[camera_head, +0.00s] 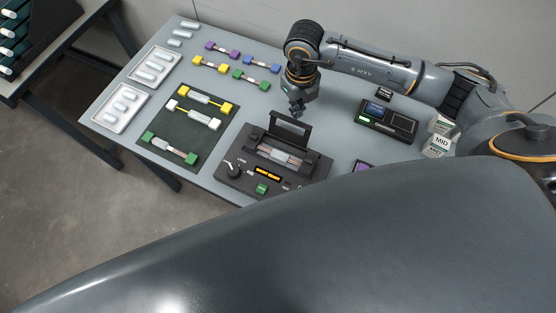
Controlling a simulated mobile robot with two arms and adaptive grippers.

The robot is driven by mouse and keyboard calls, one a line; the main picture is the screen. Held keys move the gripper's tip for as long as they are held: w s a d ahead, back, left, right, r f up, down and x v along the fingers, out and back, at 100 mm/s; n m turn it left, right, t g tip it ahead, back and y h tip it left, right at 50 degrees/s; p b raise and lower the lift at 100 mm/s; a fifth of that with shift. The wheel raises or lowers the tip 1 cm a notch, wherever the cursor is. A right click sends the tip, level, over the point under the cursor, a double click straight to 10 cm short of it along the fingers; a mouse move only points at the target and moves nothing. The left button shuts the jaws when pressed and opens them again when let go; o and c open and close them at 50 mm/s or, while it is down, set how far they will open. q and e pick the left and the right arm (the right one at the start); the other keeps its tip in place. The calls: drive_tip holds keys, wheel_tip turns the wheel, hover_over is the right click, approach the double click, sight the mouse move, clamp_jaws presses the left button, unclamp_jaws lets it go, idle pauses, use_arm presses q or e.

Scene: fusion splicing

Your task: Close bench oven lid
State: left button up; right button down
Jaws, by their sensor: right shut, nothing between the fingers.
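The bench oven (275,170) is a dark box near the front edge of the table, with a dial, a lit yellow display and a green button on its front. Its dark lid (291,129) stands raised, hinged at the back. Pale and reddish pieces show in the open slot. My right gripper (298,112) is shut and empty, pointing down just above and behind the upper edge of the lid; whether it touches the lid I cannot tell. My left gripper is not in view.
A dark mat (184,137) with several colored-end pieces lies left of the oven. White trays (121,107) stand farther left. A black device (387,122) and small labelled boxes (436,145) are to the right. My own body hides the front.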

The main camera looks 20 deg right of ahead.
drive_tip(key=shift+f, duration=0.1)
drive_tip(key=shift+f+b, duration=0.75)
drive_tip(key=shift+b, duration=0.05)
drive_tip(key=shift+a, duration=0.15)
hover_over(285, 147)
drive_tip(key=shift+a+p, duration=0.1)
drive_tip(key=shift+p, duration=0.35)
idle(0.8)
drive_tip(key=shift+r, duration=0.15)
wheel_tip(285, 147, up, 7)
drive_tip(key=p, duration=0.4)
drive_tip(key=shift+w+d, duration=0.4)
drive_tip(key=shift+d, duration=0.05)
idle(0.5)
